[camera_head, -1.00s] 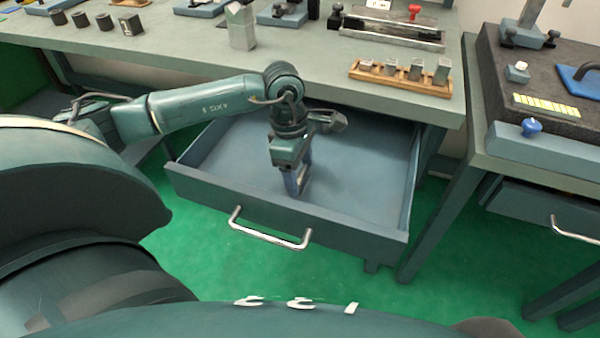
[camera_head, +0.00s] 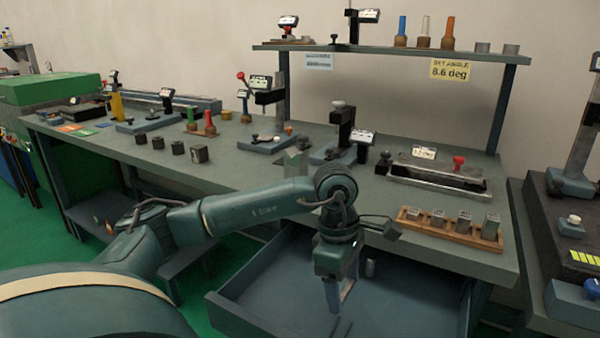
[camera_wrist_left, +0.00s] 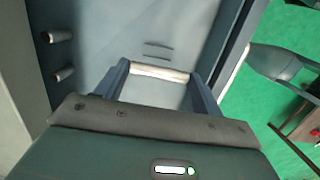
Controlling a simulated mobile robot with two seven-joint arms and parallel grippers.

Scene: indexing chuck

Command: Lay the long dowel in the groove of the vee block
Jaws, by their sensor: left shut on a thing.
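My left gripper (camera_head: 338,298) points down into the open drawer. In the left wrist view, its two blue fingers (camera_wrist_left: 162,82) are shut on a pale metal rod, which I take for the long dowel (camera_wrist_left: 160,72); it spans from finger to finger. In the head view the held dowel cannot be made out clearly. The vee block (camera_head: 294,163), a light grey block with a notched top, stands near the bench's front edge, behind my left forearm and apart from the gripper. My right gripper is not in view.
The open drawer (camera_head: 240,315) surrounds the gripper with its walls. Two short metal cylinders (camera_wrist_left: 62,36) show in it. On the bench (camera_head: 240,172) are a wooden rack of metal pieces (camera_head: 450,231), a sine bar-like fixture (camera_head: 437,177), dial stands and several dark blocks (camera_head: 178,147).

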